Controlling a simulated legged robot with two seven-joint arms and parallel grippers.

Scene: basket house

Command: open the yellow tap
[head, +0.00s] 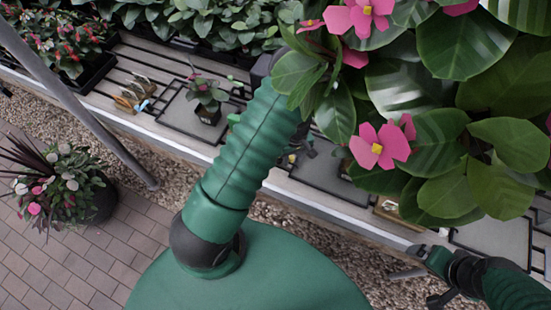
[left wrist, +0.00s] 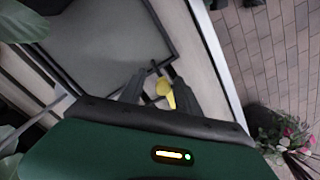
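The yellow tap (left wrist: 166,92) shows in the left wrist view as a small yellow handle between the fingers of my left gripper (left wrist: 158,84). The fingers stand apart on either side of it, and the handle is nearer the right finger. I cannot tell whether they touch it. In the head view a small yellow spot (head: 292,158), likely the tap, shows beside my left gripper (head: 307,148), partly hidden by leaves and my green body. My right gripper (head: 425,258) is at the lower right, over the gravel by the bench edge; its fingers are unclear.
A slatted bench (head: 150,118) with grey trays runs across the view. A large pink-flowered plant (head: 440,130) covers the upper right. A small potted plant (head: 208,98) stands on the bench. A flower pot (head: 98,200) stands on the brick floor (head: 70,262) at the left.

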